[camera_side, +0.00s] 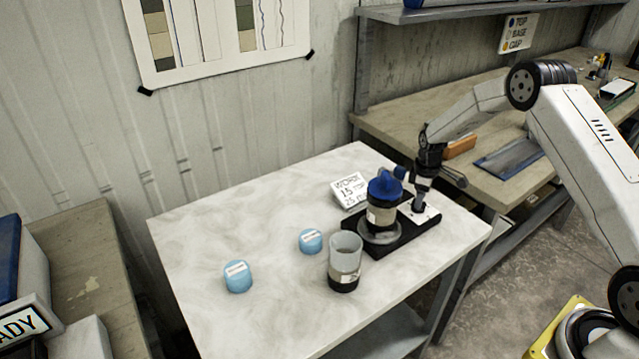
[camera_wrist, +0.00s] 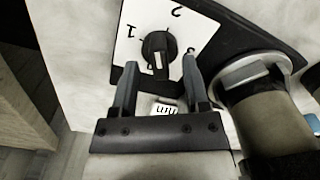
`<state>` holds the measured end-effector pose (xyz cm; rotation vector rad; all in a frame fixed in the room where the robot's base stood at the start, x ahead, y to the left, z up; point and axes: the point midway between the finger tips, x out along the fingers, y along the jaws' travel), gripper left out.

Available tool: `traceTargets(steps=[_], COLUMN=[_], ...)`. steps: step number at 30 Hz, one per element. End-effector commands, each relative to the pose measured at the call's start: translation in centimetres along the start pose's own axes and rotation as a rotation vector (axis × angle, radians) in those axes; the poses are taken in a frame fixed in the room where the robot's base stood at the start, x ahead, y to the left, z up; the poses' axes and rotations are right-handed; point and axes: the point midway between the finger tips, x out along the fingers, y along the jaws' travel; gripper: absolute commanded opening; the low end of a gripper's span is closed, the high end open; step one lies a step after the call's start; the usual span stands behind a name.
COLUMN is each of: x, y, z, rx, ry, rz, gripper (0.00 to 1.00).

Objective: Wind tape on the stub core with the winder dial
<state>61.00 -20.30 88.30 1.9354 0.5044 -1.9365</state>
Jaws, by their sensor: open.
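The winder (camera_side: 416,229) is a black base on the marble-topped table. Its round plate (camera_side: 383,236) carries the stub core (camera_side: 381,215), upright, with a dark band and a blue top (camera_side: 385,187). The winder dial (camera_wrist: 158,55) is a black knob with a pale mark, on a white plate (camera_wrist: 190,30) numbered 1 and 2, with another number partly hidden by a finger. My gripper (camera_wrist: 157,72) is open and empty, with its fingers on either side of the dial. It also shows above the dial end of the winder in the side view (camera_side: 422,190). Finger contact cannot be told.
A clear cylinder with a dark base (camera_side: 345,262) stands in front of the winder. Two light-blue caps, one nearer (camera_side: 238,277) and one farther (camera_side: 311,241), lie to its left.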

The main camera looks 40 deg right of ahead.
Motion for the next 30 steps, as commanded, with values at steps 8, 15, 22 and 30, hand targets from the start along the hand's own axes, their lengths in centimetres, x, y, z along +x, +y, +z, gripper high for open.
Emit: traceTargets(steps=[8,15,22,30], x=[0.93,0.90,0.88,0.87], y=[0.02,0.01,0.01,0.02], z=[-0.01,-0.01,-0.01,-0.01], rx=[0.000,0.000,0.000,0.019], ry=[0.001,0.001,0.001,0.001], rz=[0.001,0.001,0.001,0.001], gripper=[0.59,0.37,0.00,0.00])
